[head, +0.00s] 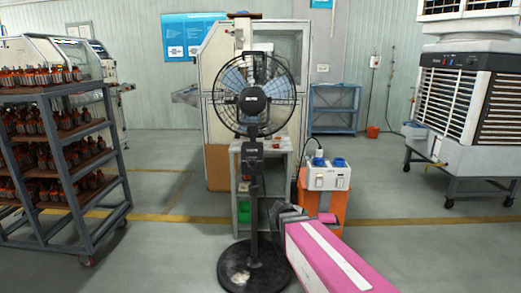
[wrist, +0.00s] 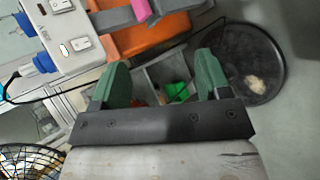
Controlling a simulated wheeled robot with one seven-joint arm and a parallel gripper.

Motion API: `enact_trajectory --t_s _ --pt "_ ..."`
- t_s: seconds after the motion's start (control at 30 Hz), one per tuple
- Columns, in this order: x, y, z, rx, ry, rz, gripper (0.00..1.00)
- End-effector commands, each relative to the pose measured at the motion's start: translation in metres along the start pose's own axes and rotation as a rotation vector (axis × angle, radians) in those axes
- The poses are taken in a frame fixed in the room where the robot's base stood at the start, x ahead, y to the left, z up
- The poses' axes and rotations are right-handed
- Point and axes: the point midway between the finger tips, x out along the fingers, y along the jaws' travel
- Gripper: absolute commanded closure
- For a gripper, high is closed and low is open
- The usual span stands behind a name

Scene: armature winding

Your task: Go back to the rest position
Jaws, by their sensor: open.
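My gripper shows in the wrist view (wrist: 161,68) with its two green fingers spread apart. Nothing is held between them; the floor-level clutter behind shows through the gap. In the head view my pink and white arm reaches in from the lower right, and its dark end (head: 284,212) is low, beside the fan's pole and left of the orange stand. The fingers are hard to make out there.
A black pedestal fan (head: 254,150) stands close in front; its round base (wrist: 238,65) shows in the wrist view. An orange stand (head: 331,205) carries a white socket box (head: 325,178) with blue plugs. A loaded rack (head: 85,238) is left, a cooler (head: 460,100) right. Floor between stand and cooler is clear.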

Motion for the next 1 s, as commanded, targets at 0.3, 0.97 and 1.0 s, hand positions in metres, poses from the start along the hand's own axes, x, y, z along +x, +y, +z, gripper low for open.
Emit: enact_trajectory --t_s 0.3,0.97,1.0 --pt "0.006 -0.089 0.066 0.601 -0.114 -0.547 0.30" --pt "-0.015 -0.128 0.078 0.932 -0.206 -0.891 0.30" --pt "-0.015 -0.128 0.078 0.932 -0.206 -0.891 0.30"
